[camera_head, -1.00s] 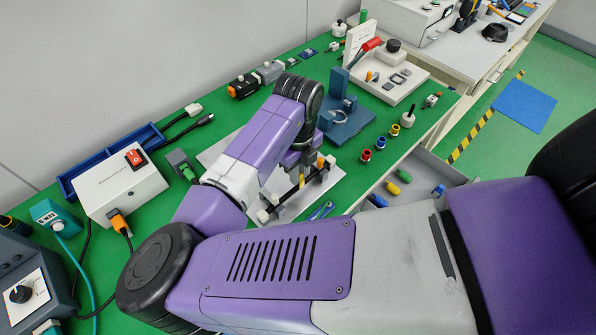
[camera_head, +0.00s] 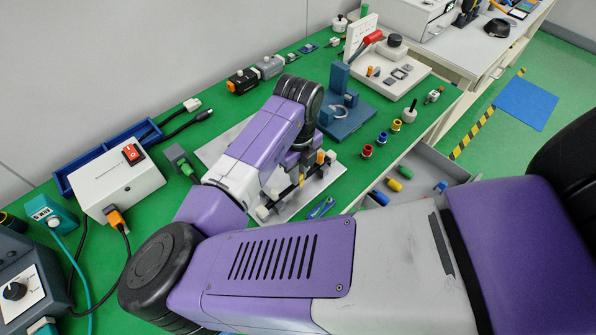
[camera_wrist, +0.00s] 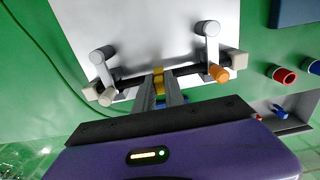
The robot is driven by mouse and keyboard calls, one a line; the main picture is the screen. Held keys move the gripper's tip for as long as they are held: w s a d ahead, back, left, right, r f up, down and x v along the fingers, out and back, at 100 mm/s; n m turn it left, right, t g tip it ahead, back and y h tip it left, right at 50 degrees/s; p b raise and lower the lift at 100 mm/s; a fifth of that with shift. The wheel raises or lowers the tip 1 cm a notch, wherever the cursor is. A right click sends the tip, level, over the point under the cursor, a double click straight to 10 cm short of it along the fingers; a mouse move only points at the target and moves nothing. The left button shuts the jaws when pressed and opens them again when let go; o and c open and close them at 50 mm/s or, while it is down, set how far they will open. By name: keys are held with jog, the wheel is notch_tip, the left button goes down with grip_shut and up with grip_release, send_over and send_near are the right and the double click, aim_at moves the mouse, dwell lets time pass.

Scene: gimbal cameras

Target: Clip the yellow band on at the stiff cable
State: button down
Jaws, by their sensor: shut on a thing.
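The stiff black cable (camera_wrist: 190,70) spans two pairs of white-grey posts on a pale board (camera_wrist: 150,25). It also shows in the head view (camera_head: 285,194), partly behind my arm. My gripper (camera_wrist: 160,82) is over the middle of the cable, its fingers shut on the yellow band (camera_wrist: 158,72). The band lies at the cable line between the posts; I cannot tell whether it is around the cable or only against it. An orange band (camera_wrist: 218,73) sits near the right end of the cable. In the head view my wrist hides most of the gripper.
Red, blue and yellow-topped small parts (camera_head: 382,138) stand on the green mat right of the board. An open grey drawer (camera_head: 425,170) holds blue and yellow pieces. A blue stand (camera_head: 345,115) is behind the wrist. Blue-handled pliers (camera_head: 321,207) lie close by.

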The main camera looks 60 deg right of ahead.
jog(key=shift+f, duration=0.15)
jog(key=c, duration=1.3)
grip_release()
jog(key=shift+c, duration=0.2)
jog(key=shift+r+b, duration=0.3)
jog(key=shift+r, duration=3.65)
